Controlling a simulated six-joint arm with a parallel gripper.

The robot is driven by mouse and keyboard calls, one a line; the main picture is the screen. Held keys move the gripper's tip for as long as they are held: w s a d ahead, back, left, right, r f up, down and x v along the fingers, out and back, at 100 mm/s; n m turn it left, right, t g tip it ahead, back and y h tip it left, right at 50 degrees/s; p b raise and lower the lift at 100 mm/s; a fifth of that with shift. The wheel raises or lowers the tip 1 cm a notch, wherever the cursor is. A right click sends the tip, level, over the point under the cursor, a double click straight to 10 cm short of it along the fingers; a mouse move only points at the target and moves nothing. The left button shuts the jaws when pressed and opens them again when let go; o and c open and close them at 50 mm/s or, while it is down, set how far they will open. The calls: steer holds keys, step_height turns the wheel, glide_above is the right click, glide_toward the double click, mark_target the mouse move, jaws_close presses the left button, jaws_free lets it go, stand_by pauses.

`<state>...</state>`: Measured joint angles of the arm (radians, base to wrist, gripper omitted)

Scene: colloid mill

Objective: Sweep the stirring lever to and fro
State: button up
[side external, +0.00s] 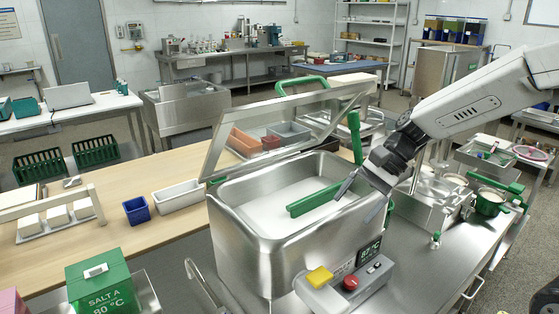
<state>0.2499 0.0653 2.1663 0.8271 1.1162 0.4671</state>
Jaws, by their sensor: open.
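A steel tank (245,240) with pale contents (270,205) stands on the bench. A green bar (315,199) lies slantwise across the tank's opening. An upright green lever (355,138) rises at the tank's back right; I cannot tell which of the two green parts is the stirring lever, or whether they join. My gripper (362,200) is open above the tank's right side, its dark fingers pointing down. One finger is close to the right end of the green bar; I cannot tell whether they touch. The other hangs near the tank's right rim. Nothing shows between the fingers.
A framed clear lid (218,138) with a green handle (300,83) stands raised behind the tank. A control panel (350,286) with yellow and red buttons projects in front. Blue (137,210) and white (180,196) bins stand left. Pots (489,203) stand right.

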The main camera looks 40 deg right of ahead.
steer(key=s+d+f+n+h, duration=0.2)
steer(key=s+f+n+h, duration=0.3)
steer(key=f, duration=0.4)
steer(key=shift+d+n+g+h, duration=0.3)
steer(key=shift+n+g, duration=0.1)
steer(key=shift+n, duration=0.5)
